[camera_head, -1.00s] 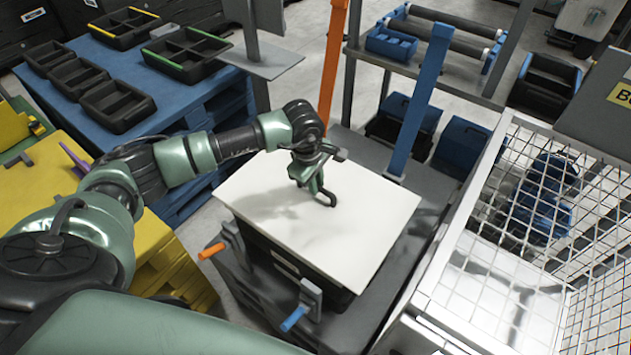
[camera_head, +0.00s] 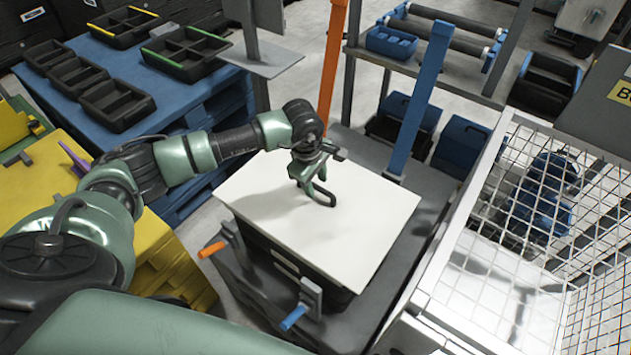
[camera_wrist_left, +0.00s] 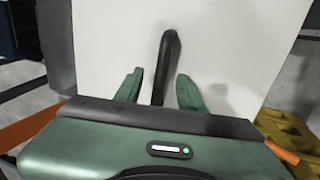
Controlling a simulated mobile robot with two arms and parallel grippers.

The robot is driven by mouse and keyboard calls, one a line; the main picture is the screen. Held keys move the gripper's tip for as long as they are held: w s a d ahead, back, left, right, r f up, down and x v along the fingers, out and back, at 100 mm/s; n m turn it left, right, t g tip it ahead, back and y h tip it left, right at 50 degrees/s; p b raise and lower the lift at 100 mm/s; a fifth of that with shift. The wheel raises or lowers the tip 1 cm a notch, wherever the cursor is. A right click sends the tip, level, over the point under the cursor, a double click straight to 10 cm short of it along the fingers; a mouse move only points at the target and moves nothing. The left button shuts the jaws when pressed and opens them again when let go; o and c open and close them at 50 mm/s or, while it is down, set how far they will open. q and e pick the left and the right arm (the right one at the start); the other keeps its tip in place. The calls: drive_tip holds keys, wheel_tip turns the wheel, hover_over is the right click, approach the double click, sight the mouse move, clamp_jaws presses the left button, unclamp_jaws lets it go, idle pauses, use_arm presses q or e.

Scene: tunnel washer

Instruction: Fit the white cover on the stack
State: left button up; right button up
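The white cover (camera_head: 350,235) is a flat plate with a black bar handle (camera_head: 324,198) standing on its top. It lies over the black stack (camera_head: 290,262) and hides the top of it; I cannot tell how closely it seats. My left gripper (camera_head: 309,187) is over the middle of the cover, at the handle. In the left wrist view its two green fingers (camera_wrist_left: 159,90) stand apart, with the handle (camera_wrist_left: 166,62) between them and gaps on both sides. The cover (camera_wrist_left: 225,40) fills most of that view. My right gripper is not in view.
An orange-handled clamp (camera_head: 212,249) and a blue-handled clamp (camera_head: 294,317) stand at the stack's near side. An orange post (camera_head: 333,65) and a blue post (camera_head: 418,100) rise behind. A wire cage (camera_head: 530,230) is at right. A blue table (camera_head: 160,75) with black trays is at far left.

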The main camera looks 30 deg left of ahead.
use_arm(q)
wheel_tip(320, 180, up, 8)
drive_tip(key=s, duration=0.1)
drive_tip(key=shift+s+a+f+b, duration=0.15)
drive_tip(key=shift+s+f+b, duration=0.1)
drive_tip(key=shift+b, duration=0.15)
